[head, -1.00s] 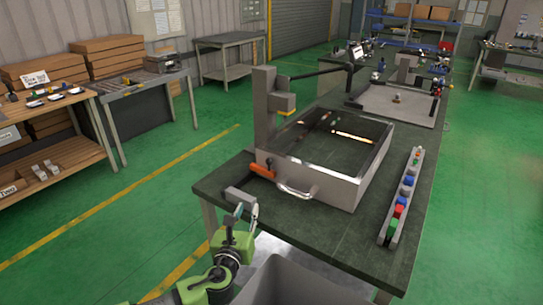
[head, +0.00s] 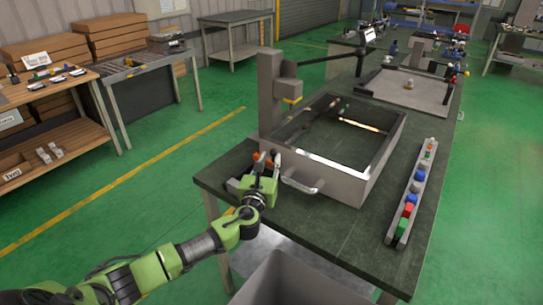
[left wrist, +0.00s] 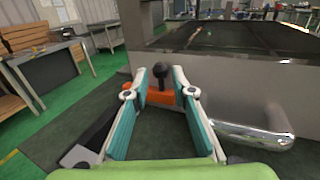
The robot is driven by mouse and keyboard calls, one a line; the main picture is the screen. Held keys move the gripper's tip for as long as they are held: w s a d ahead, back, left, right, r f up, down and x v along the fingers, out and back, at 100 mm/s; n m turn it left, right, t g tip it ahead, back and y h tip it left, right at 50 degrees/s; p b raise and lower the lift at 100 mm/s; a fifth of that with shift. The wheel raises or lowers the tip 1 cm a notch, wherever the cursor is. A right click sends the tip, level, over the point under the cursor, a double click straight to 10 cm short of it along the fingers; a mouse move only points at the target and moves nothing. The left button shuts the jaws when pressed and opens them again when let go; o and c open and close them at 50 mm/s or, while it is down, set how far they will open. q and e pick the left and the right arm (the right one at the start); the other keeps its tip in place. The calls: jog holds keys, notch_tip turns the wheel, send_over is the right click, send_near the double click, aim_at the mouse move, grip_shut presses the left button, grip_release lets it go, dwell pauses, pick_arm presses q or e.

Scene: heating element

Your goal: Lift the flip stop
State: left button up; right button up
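The flip stop appears to be the orange piece (left wrist: 161,97) with a black ball knob (left wrist: 160,73), at the near left corner of the metal box in the left wrist view. In the head view the orange piece (head: 262,157) is mostly hidden behind my gripper. My left gripper (head: 267,161) is at this corner. In the left wrist view its fingers (left wrist: 159,79) are spread, one on each side of the knob and orange piece. Whether they touch it cannot be told. My right gripper is not in view.
The metal box (head: 347,183) with a curved front handle (head: 300,187) stands just right of my left gripper. A grey post (head: 269,95) rises behind it. A rail with coloured knobs (head: 411,200) lies on the right of the dark bench (head: 345,232).

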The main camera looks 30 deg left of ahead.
pick_arm(q)
jog(key=shift+x, duration=1.25)
grip_shut()
